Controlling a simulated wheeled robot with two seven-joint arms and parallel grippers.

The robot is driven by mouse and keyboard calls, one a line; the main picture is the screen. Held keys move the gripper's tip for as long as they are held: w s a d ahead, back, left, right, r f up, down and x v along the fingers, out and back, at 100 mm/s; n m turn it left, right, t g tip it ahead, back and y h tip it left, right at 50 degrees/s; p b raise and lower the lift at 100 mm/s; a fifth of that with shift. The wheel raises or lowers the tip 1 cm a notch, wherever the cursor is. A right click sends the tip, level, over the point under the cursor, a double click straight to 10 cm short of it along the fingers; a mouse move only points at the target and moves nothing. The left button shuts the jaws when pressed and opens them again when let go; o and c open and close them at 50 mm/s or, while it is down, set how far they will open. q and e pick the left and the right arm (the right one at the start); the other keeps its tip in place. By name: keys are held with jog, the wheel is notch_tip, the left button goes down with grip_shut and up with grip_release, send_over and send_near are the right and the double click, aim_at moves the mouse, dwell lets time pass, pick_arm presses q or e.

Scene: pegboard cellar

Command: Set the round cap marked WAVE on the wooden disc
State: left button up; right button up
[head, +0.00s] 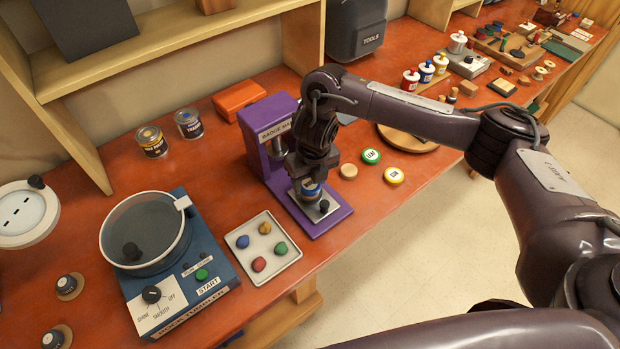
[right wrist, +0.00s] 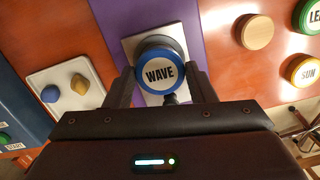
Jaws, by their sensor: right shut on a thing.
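The round cap marked WAVE, blue-rimmed with a white face, is between the fingers of my right gripper (head: 311,182) in the right wrist view (right wrist: 160,73). In the head view the cap (head: 311,190) is partly hidden by the fingers. My right gripper (right wrist: 160,80) is shut on the cap, over the grey plate of the purple badge maker (head: 262,163). I cannot tell whether the cap touches what is under it. The small pale wooden disc (head: 348,171) lies bare on the bench, right of the badge maker; it also shows in the right wrist view (right wrist: 257,32). My left gripper is out of view.
The green LEAF cap (head: 371,156) and yellow SUN cap (head: 393,175) lie close right of the disc. A larger round wooden board (head: 410,142) is behind them. A white tray (head: 238,236) of coloured stones and a rock tumbler (head: 170,290) stand left. The bench's front edge is close.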

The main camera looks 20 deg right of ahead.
jog(key=shift+f+b, duration=0.65)
jog(key=shift+f, duration=0.05)
dwell(0.7)
dwell(0.6)
jog(key=o, duration=1)
jog(key=shift+o, duration=0.4)
jog(key=o, duration=0.3)
jog(key=shift+o, duration=0.2)
jog(key=shift+r+p, duration=3.4)
jog(key=shift+r, duration=0.2)
